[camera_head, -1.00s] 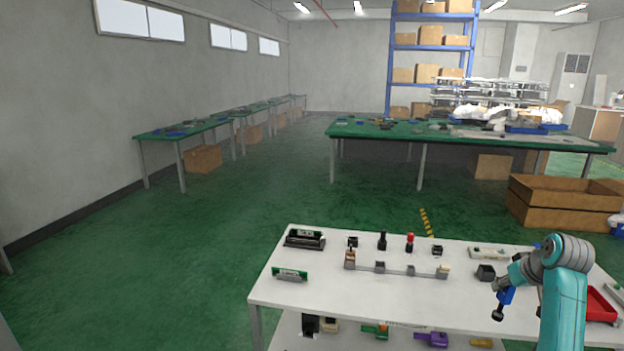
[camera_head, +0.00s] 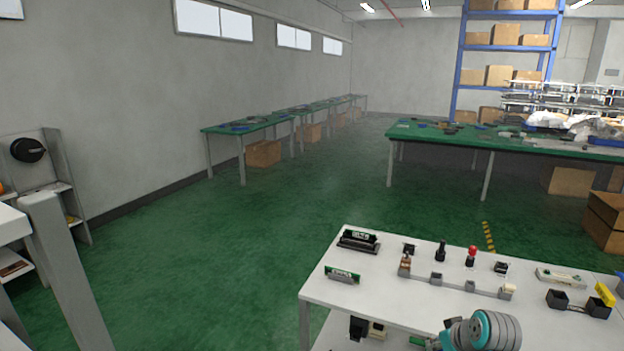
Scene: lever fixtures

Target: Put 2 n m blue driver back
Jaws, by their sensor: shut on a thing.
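The blue driver is not visible in the current view. My gripper is also out of sight; only the teal and grey end part of my arm shows at the bottom edge, in front of the white table (camera_head: 390,293). A pair of dark blocks (camera_head: 557,299) joined by a thin bar sits at the table's right side. A yellow object (camera_head: 605,294) stands at the right block. I cannot tell whether these blocks are the driver's holder.
The white table also bears a black fixture (camera_head: 358,241), a green board (camera_head: 342,275), a red-knobbed lever (camera_head: 471,256) and a black lever (camera_head: 441,251). A grey shelf unit (camera_head: 52,185) stands at the left. Green floor between is clear.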

